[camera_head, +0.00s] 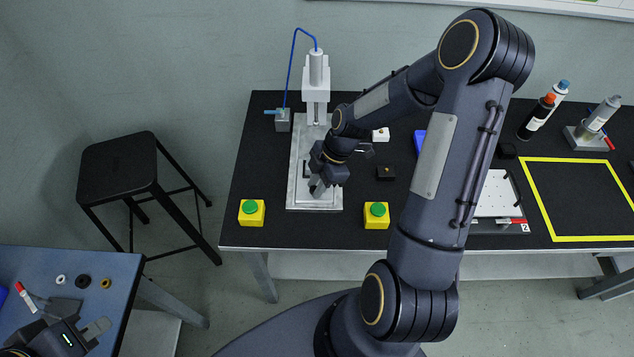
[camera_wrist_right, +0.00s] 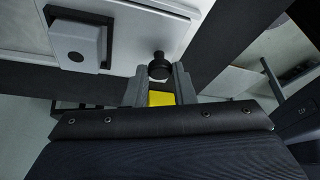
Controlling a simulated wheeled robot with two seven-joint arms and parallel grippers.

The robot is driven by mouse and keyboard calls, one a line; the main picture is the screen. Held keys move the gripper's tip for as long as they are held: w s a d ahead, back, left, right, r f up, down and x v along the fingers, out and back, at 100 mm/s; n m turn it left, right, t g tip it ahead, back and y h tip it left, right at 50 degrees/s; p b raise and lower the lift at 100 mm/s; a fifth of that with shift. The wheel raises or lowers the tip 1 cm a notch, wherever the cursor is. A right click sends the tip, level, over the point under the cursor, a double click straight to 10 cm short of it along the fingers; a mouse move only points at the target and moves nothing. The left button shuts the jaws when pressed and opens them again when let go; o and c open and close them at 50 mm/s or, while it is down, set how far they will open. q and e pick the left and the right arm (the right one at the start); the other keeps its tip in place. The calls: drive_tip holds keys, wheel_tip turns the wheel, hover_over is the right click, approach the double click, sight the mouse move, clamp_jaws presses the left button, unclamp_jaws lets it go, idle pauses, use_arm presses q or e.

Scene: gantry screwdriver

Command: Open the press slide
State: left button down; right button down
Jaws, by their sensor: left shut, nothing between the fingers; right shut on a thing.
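The press has a pale metal base plate (camera_head: 299,150), a white column with a cylinder (camera_head: 316,68) and a blue hose at the back of the black table. My right gripper (camera_head: 318,188) is low over the front part of the base plate and hides much of the slide. In the right wrist view my right gripper (camera_wrist_right: 159,78) has its fingers shut on a black knob (camera_wrist_right: 158,66) at the edge of a pale plate (camera_wrist_right: 125,50). How far the slide is out is hidden. My left gripper (camera_head: 97,328) is shut and empty over the blue table at the lower left.
Yellow boxes with green buttons stand left (camera_head: 251,213) and right (camera_head: 376,215) of the press front. A black stool (camera_head: 118,168) stands left of the table. Bottles (camera_head: 537,118) and a yellow-outlined area (camera_head: 550,215) are at the right. My right arm crosses above the table.

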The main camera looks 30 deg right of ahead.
drive_tip(key=c, duration=1.2)
unclamp_jaws()
drive_tip(key=shift+c, duration=0.2)
drive_tip(key=shift+r, duration=0.1)
drive_tip(key=v, duration=0.7)
drive_tip(key=shift+d+r, duration=0.2)
drive_tip(key=shift+r, duration=0.1)
drive_tip(key=s+a+r+m+t, duration=0.2)
drive_tip(key=s+a+r+m, duration=0.2)
drive_tip(key=s+r+m, duration=0.2)
drive_tip(key=s+a+r+m+t, duration=0.3)
drive_tip(key=s+r+m, duration=0.4)
drive_tip(key=s+m, duration=0.4)
drive_tip(key=shift+s+a+m+h, duration=0.3)
drive_tip(key=shift+a+m, duration=0.2)
drive_tip(key=shift+a, duration=0.1)
